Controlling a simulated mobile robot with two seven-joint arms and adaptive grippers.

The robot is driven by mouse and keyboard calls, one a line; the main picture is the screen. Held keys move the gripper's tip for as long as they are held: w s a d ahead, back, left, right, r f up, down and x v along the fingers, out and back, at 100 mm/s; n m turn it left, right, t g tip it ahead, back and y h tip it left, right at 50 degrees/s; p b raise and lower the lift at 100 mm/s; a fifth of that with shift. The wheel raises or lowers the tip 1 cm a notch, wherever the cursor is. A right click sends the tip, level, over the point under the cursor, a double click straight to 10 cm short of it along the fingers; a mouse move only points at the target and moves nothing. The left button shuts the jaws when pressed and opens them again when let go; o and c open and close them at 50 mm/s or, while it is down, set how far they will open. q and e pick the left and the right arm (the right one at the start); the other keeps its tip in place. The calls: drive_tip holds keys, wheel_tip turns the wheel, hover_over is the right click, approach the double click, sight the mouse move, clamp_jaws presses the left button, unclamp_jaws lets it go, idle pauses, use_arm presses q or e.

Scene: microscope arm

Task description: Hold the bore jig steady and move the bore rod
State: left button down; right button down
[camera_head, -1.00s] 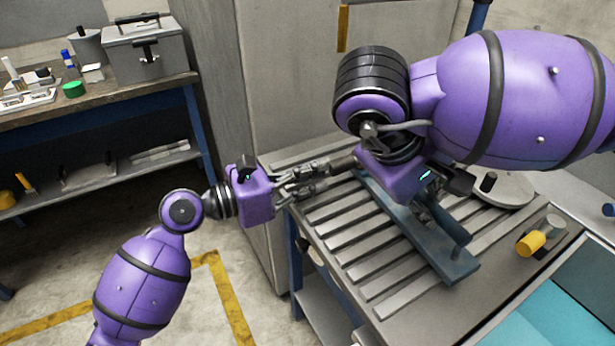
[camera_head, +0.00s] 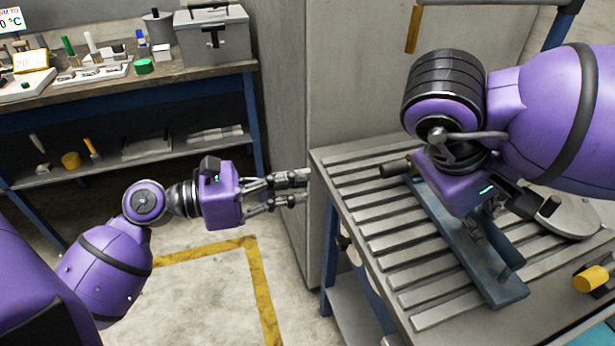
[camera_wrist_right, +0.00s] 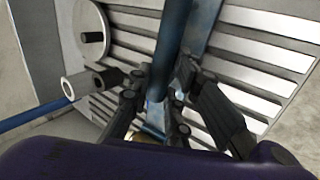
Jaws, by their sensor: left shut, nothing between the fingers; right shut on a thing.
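The bore jig (camera_head: 468,250) is a long blue-grey piece lying across the slotted table top. The bore rod (camera_head: 395,168) is a short dark cylinder showing at the jig's far left end; the rest is hidden by my right wrist. My right gripper (camera_wrist_right: 160,97) is shut on the jig; in the right wrist view its fingers close around a blue part of the jig (camera_wrist_right: 172,45). My left gripper (camera_head: 290,188) is shut and empty, in the air left of the table and apart from the rod.
The slotted table (camera_head: 375,245) holds a round grey plate (camera_head: 570,215) and a yellow-ended cylinder (camera_head: 590,279) at the right. A grey cabinet (camera_head: 345,80) stands behind. A workbench (camera_head: 110,98) with a grey toolbox (camera_head: 213,38) is at the back left.

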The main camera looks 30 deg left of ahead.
drive_tip(key=c, duration=1.5)
unclamp_jaws()
drive_tip(key=shift+c, duration=0.2)
